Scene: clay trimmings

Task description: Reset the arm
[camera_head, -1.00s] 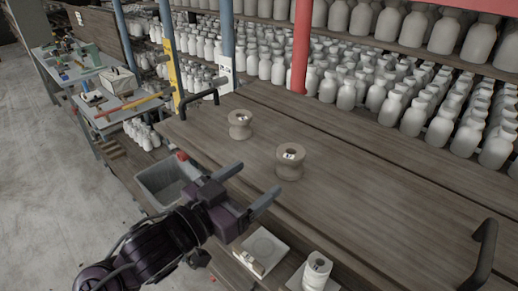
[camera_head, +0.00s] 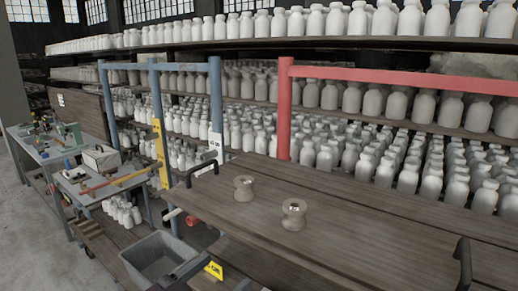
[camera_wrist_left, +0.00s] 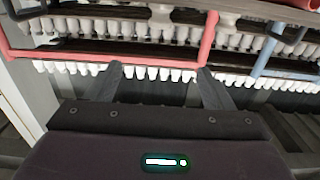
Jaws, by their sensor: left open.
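My left gripper (camera_head: 215,276) shows only in part at the bottom edge of the head view, beside the grey bin. In the left wrist view its two fingers (camera_wrist_left: 159,72) stand wide apart with nothing between them. My right gripper is in neither view. Two brown spool-shaped pieces, the left one (camera_head: 244,188) and the right one (camera_head: 293,214), stand upright on the wooden table (camera_head: 370,234), apart from my gripper. Small pale bits show in their tops.
A grey bin (camera_head: 150,256) stands at the table's left end. Black handles rise at the table's left end (camera_head: 201,174) and right end (camera_head: 463,262). A red frame (camera_head: 284,110), blue posts (camera_head: 216,105) and shelves of white bottles stand behind. A cluttered bench (camera_head: 45,150) is far left.

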